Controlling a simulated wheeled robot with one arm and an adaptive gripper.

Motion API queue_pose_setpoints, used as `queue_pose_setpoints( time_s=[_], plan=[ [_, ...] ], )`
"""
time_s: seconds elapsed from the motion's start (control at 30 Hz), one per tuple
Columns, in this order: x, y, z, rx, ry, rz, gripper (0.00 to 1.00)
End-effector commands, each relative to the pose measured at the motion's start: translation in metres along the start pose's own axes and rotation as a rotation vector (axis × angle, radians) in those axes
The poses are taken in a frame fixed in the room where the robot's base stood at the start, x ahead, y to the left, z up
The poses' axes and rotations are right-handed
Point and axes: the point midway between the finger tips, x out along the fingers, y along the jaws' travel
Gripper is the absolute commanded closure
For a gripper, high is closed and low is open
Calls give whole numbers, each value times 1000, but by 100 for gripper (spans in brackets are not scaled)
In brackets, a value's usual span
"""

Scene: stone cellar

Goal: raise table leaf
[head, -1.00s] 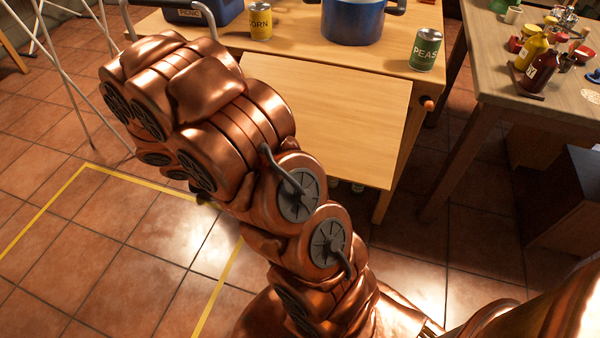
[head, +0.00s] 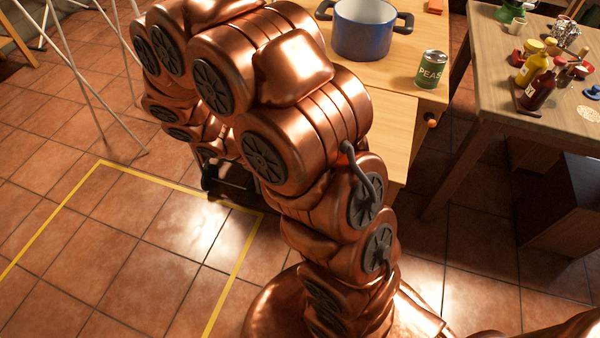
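The wooden table (head: 385,72) stands at the top centre. Its leaf (head: 393,130) is a pale wood panel at the table's near side, below the top's front edge. Only its right part shows; my copper arm covers the rest, and its exact angle cannot be told. An orange knob (head: 432,123) sits at the table's right side, next to the leaf. My gripper (head: 228,186) shows only as a dark piece below the arm, low over the floor and left of the leaf. Its fingers are mostly hidden, so its opening and any contact cannot be seen.
A blue pot (head: 362,38) and a green peas can (head: 431,69) stand on the table. A second table (head: 492,92) with bottles and small items is at the right, with a dark cabinet (head: 565,205) below. Thin white poles (head: 85,85) stand at left. Yellow-taped floor is clear.

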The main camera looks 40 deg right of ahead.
Motion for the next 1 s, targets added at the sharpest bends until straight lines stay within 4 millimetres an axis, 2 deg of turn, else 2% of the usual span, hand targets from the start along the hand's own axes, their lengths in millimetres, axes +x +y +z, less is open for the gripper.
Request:
queue_pose_setpoints(
  time_s=[0.4, 0.43, 0.67, 1.0],
  plan=[
    [-1, 0, 1, -1, -2, 0, 100],
    [-1, 0, 1, -1, -2, 0, 81],
    [-1, 0, 1, -1, -1, 0, 57],
    [-3, 0, 1, -1, 0, 1, 57]
  ],
)
